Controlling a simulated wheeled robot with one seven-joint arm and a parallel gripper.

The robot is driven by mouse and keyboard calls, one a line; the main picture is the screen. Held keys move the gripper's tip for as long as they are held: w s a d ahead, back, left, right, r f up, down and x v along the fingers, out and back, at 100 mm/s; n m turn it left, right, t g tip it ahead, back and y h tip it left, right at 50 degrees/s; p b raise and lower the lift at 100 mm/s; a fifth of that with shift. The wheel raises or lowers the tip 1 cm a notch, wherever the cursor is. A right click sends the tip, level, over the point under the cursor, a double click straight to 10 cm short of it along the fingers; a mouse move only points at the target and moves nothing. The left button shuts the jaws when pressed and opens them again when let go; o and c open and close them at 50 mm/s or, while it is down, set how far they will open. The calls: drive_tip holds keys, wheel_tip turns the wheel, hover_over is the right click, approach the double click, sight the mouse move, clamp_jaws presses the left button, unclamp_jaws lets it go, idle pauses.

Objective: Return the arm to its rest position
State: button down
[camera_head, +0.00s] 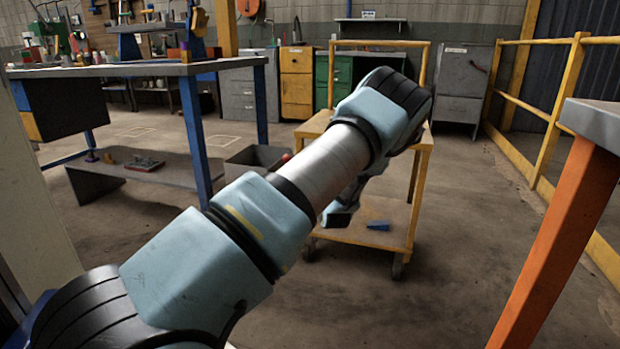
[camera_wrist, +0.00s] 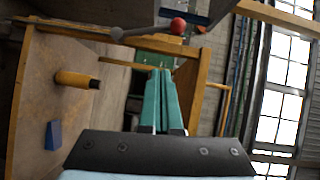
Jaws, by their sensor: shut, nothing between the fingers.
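My gripper (camera_wrist: 160,75) shows in the wrist view as two teal fingers side by side, shut with nothing between them. They point away from the dark wrist plate into free space beside a yellow cart. In the head view my arm reaches from the lower left up to the middle, bent at a joint in front of the cart. A teal part of the arm hangs below that joint; the fingertips cannot be made out there.
The yellow cart (camera_head: 412,210) stands close behind my arm, a blue wedge (camera_head: 378,225) on its lower shelf. A blue-legged workbench (camera_head: 150,69) is at left, an orange-legged table (camera_head: 560,235) at right. A grey bin (camera_head: 255,160) sits left of the cart. Floor right of the cart is clear.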

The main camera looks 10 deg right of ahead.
drive_tip(key=s+a+r+n+g, duration=0.1)
drive_tip(key=s+a+n+g, duration=0.6)
drive_tip(key=a, duration=0.5)
drive_tip(key=s+a+r+n+g, duration=0.2)
drive_tip(key=s+a+n+g, duration=0.15)
drive_tip(key=s, duration=0.55)
drive_tip(key=s+a+r+n+g+h, duration=0.1)
drive_tip(key=s+a+r+n+g, duration=0.2)
drive_tip(key=s, duration=0.7)
drive_tip(key=s+a+r+n+g, duration=0.2)
drive_tip(key=s+a, duration=0.3)
drive_tip(key=s, duration=0.4)
wheel_tip(320, 180, up, 35)
drive_tip(key=p, duration=3.5)
drive_tip(key=shift+s+a, duration=0.15)
drive_tip(key=shift+s, duration=0.1)
drive_tip(key=shift+r+m, duration=0.1)
drive_tip(key=shift+m, duration=0.15)
